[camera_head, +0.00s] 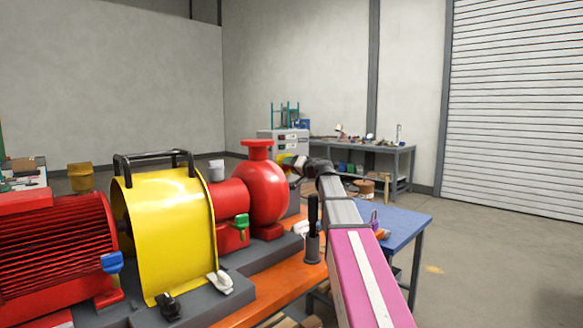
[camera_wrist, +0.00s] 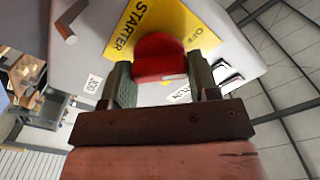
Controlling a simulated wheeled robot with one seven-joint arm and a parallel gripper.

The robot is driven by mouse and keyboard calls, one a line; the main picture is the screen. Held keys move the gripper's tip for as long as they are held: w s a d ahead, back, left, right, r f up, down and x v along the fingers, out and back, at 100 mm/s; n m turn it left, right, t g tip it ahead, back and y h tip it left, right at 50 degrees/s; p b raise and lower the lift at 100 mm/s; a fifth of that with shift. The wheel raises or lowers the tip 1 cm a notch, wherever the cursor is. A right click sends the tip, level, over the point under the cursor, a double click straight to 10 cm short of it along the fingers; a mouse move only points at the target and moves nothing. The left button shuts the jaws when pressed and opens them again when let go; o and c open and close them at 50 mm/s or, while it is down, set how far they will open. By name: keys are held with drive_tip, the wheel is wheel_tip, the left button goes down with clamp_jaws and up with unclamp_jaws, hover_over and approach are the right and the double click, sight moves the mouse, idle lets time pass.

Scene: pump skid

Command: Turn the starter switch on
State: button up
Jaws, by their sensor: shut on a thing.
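The starter switch is a red knob (camera_wrist: 160,58) on a yellow plate (camera_wrist: 124,30) lettered STARTER in the wrist view. Lettering that seems to read OFF shows at the plate's upper right. My gripper (camera_wrist: 163,78) has one finger on each side of the knob and is shut on it. A small pale mark shows on the knob's near edge; the knob's exact setting is unclear. In the head view, the grey starter box (camera_head: 290,140) stands beyond the red pump (camera_head: 260,188). My arm reaches toward it there, and the knob is hidden.
A brownish handle (camera_wrist: 70,24) sticks out of the panel at the wrist view's upper left. In the head view, a yellow guard (camera_head: 168,235) and red motor (camera_head: 55,250) stand left of my arm. A blue table (camera_head: 400,222) is at right, with open floor beyond.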

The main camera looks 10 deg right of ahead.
drive_tip(key=m, duration=0.4)
drive_tip(key=shift+f+m, duration=0.1)
drive_tip(key=shift+m, duration=0.3)
drive_tip(key=m, duration=0.4)
drive_tip(key=shift+d+m, duration=0.1)
drive_tip(key=shift+m, duration=0.2)
drive_tip(key=o, duration=0.9)
drive_tip(key=shift+f, duration=0.1)
drive_tip(key=shift+s, duration=0.1)
drive_tip(key=v, duration=1)
drive_tip(key=shift+s+d, duration=0.2)
drive_tip(key=shift+s, duration=0.05)
